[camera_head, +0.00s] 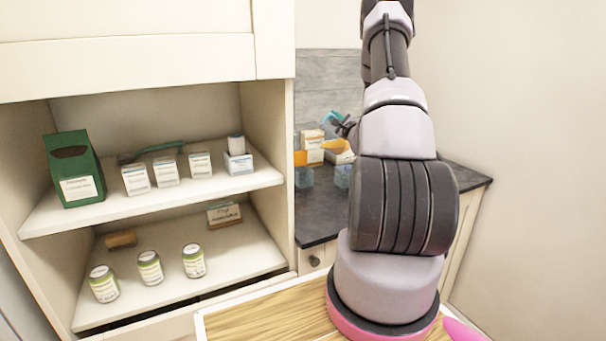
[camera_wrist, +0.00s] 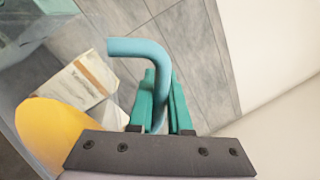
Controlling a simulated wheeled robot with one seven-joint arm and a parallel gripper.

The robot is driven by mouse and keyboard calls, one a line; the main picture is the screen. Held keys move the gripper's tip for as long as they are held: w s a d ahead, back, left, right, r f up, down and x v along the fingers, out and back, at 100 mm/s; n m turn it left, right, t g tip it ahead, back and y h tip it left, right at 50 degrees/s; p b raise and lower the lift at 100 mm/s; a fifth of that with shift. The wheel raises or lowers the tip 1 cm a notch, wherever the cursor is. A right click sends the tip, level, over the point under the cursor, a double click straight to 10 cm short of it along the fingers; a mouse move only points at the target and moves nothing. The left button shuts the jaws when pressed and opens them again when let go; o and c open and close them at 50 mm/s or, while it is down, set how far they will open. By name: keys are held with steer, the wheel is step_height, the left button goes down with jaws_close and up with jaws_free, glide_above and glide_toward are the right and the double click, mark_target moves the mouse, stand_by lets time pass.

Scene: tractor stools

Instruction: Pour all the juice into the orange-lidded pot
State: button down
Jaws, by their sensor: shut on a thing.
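My gripper (camera_wrist: 161,105) has teal fingers and is shut on a light blue bent handle (camera_wrist: 140,47). The handle curves to the left in the wrist view; what it belongs to cannot be made out, and no juice shows clearly. In the head view my gripper (camera_head: 345,127) is above the counter, small and partly hidden by my arm, with a teal-blue piece (camera_head: 331,117) at it. A clear container with an orange top (camera_head: 308,157) stands on the counter below. A rounded yellow-orange thing (camera_wrist: 52,128) shows close at the wrist view's lower left; it may be a lid.
White boxes (camera_head: 313,140) stand on the dark counter (camera_head: 318,221) near the wall. A clear bluish vessel (camera_head: 343,176) stands beside my arm. At left, shelves (camera_head: 150,205) hold a green bag, boxes and cans. A wooden top (camera_head: 265,318) lies in front.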

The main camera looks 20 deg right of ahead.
steer(key=shift+f, duration=0.95)
steer(key=shift+r, duration=0.1)
steer(key=shift+a+r+n+y, duration=0.3)
steer(key=shift+a+r+n, duration=0.5)
steer(key=shift+r+n, duration=0.35)
stand_by(0.7)
